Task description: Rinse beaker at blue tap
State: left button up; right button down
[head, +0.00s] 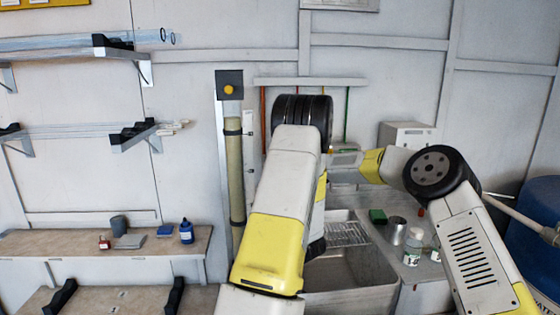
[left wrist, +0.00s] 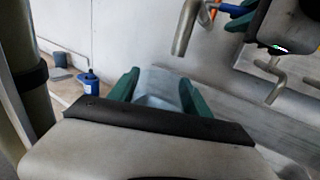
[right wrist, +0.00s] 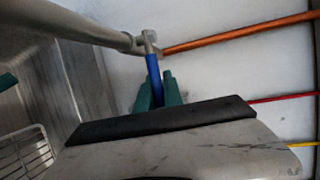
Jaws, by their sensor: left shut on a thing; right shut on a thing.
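My left gripper (left wrist: 161,84) is shut on a clear beaker (left wrist: 158,90), seen between its green fingers in the left wrist view. The blue tap's metal spout (left wrist: 185,28) hangs just above and right of the beaker there; whether it is directly over the opening I cannot tell. No water is clearly visible. My right gripper (right wrist: 157,84) is shut on the tap's blue handle (right wrist: 153,70), beside the tap's metal body (right wrist: 138,42). In the head view both grippers, the beaker and the tap are hidden behind my arms.
A sink (head: 345,272) with a wire rack (head: 347,234) lies below. A metal cup (head: 397,230), a green block (head: 377,216) and small bottles (head: 413,246) stand right of it. Another tap spout (left wrist: 276,88) hangs nearby. A blue bottle (head: 186,231) stands on the left shelf.

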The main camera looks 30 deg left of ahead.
jog(key=shift+s+d+f+m+t+h, duration=0.1)
jog(key=shift+s+d+m+t+h, duration=0.1)
jog(key=shift+m+t+h, duration=0.25)
jog(key=shift+s+d+m+t+h, duration=0.15)
jog(key=shift+m+t+h, duration=0.3)
jog(key=c, duration=1.5)
grip_release()
